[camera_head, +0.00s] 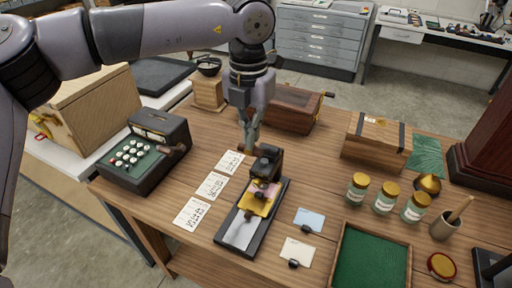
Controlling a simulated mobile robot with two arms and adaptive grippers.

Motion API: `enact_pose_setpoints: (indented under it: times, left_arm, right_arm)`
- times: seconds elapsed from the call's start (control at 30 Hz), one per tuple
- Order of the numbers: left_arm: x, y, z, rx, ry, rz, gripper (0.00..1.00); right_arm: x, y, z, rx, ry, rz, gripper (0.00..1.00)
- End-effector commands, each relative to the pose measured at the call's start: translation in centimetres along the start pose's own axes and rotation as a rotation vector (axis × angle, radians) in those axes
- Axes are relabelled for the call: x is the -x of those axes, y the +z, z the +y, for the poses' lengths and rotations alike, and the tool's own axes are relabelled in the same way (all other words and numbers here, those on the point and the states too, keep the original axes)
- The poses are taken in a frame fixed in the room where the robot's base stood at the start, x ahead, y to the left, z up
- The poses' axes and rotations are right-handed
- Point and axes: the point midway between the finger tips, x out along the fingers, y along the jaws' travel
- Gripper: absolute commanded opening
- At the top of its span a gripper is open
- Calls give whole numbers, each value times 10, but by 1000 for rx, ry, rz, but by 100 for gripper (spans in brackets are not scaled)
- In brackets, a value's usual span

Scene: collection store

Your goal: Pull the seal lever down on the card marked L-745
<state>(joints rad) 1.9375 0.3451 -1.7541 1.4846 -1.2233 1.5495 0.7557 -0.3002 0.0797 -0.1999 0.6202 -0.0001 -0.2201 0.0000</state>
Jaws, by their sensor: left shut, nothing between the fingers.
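A black hand press (266,170) stands on a long dark base (232,236) on the wooden table. A yellow piece with some pink (262,200) lies under its head. I take the dark upper part of the press to be the lever, but its exact position is unclear. Three white printed cards (230,163), (212,186), (191,213) lie in a row left of the press. Their marks are too small to read, so I cannot tell which is L-745. My left gripper (247,150) points down, shut and empty, just behind the press head; I cannot tell whether it touches. My right gripper is not in view.
A dark keyed machine (143,153) stands at the left, wooden boxes (292,108), (374,138) behind. Blue (309,220) and cream (297,252) cards lie right of the press. Several jars (357,188) and a green-lined tray (370,260) are farther right.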

Motion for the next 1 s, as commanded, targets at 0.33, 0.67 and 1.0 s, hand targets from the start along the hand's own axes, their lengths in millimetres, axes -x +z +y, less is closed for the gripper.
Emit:
enact_pose_setpoints:
  times: [0.33,0.67,1.0]
  left_arm:
    - [-12,0,0,0,0,0,0]
    - [-19,-2,0,0,0,0,0]
    - [-34,-12,0,0,-1,-1,0]
  right_arm:
    - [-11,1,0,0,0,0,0]
    - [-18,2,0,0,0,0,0]
    - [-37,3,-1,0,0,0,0]
